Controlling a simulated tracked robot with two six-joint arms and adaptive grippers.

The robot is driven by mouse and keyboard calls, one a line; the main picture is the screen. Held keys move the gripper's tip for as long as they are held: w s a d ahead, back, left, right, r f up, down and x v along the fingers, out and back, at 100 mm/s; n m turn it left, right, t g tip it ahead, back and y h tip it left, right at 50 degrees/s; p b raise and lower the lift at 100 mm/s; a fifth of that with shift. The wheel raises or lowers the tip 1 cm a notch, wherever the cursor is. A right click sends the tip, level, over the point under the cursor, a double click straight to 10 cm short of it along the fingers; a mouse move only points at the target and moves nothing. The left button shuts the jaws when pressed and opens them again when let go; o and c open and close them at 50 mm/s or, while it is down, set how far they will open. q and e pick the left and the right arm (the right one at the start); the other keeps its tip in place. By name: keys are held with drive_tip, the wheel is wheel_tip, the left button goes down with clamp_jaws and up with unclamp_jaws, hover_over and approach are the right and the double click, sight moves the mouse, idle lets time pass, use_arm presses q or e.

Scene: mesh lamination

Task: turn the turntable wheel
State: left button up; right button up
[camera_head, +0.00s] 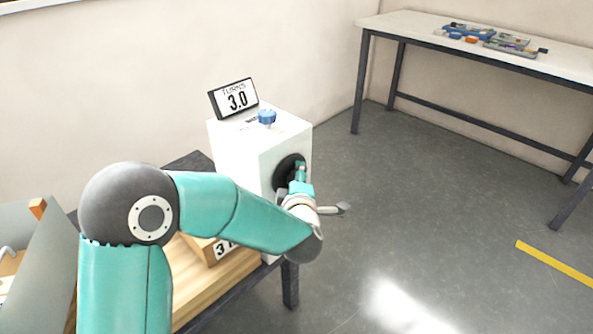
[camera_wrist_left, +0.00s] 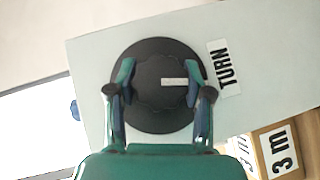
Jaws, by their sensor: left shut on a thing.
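The turntable wheel is a round black knob (camera_wrist_left: 158,110) with a white mark on its face, on the side of a white box (camera_head: 235,150). In the head view the wheel (camera_head: 286,172) is partly hidden behind my left gripper (camera_head: 301,172). In the left wrist view my left gripper (camera_wrist_left: 160,82) has its two fingers on opposite sides of the wheel's raised middle, shut on it. The white mark points right, toward a label reading "TURN" (camera_wrist_left: 224,67). My right gripper is not in view.
A blue knob (camera_head: 267,117) sits on top of the box. Wooden blocks (camera_head: 208,248), one with a number label, lie on the table below my arm. A long table (camera_head: 400,24) with small parts stands at the back right. The floor between is clear.

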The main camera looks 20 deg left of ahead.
use_arm(q)
drive_tip(key=shift+f, duration=0.2)
drive_tip(key=o, duration=1.2)
drive_tip(key=shift+c, duration=0.2)
drive_tip(key=shift+r, duration=0.1)
drive_tip(key=shift+s+d+r, duration=0.1)
drive_tip(key=shift+s+d, duration=0.05)
drive_tip(key=v, duration=1.1)
drive_tip(key=shift+s, duration=0.25)
